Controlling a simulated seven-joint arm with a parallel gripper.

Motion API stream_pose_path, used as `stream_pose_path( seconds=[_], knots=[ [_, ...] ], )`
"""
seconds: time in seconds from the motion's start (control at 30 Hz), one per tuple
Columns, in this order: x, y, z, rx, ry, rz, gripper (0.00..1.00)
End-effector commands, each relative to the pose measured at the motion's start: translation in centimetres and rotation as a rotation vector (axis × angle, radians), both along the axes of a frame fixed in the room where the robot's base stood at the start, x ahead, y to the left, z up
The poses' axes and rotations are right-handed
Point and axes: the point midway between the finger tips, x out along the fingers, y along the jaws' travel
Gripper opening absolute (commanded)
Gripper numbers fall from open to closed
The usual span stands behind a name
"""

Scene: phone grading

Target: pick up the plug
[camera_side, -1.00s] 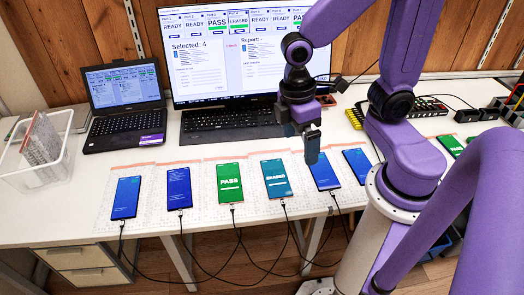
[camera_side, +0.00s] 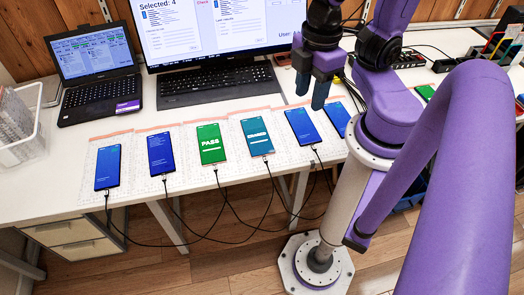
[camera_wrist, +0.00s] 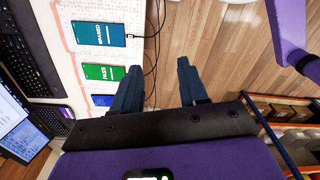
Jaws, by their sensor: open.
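Several small cable plugs sit at the near ends of the phones; which one the task means I cannot tell. In the side view they show at the green PASS phone (camera_side: 210,144) as a plug (camera_side: 215,168), and at the teal ERASED phone (camera_side: 257,136) as another plug (camera_side: 268,157). My gripper (camera_side: 310,98) is open and empty, above the table near the top of a blue phone (camera_side: 303,127). In the wrist view my gripper (camera_wrist: 160,92) has its fingers apart, over the table edge and floor. The ERASED phone's plug (camera_wrist: 131,36) lies beyond the left finger.
A row of phones lies on paper mats on the white table (camera_side: 60,205), with black cables hanging off its front edge. A laptop (camera_side: 95,75) and a large screen with a keyboard (camera_side: 215,82) stand behind. A white bin (camera_side: 25,145) is at left.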

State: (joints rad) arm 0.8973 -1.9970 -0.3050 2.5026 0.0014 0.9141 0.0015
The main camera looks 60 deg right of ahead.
Motion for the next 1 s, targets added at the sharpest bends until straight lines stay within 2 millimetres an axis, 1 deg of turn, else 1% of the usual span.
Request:
stream_pose_path(
  seconds=[0.13, 0.27, 0.47, 0.67, 1.0],
  knots=[
    [0.5, 0.1, -0.3, -0.006, 0.013, -0.044, 0.43],
    [2.0, 0.2, -1.0, -0.019, 0.049, -0.173, 0.43],
    [5.1, 0.2, -2.8, -0.04, 0.128, -0.464, 0.43],
    [8.2, -0.2, -4.6, -0.054, 0.205, -0.761, 0.43],
    [12.8, -1.9, -8.1, -0.073, 0.338, -1.274, 0.43]
  ],
)
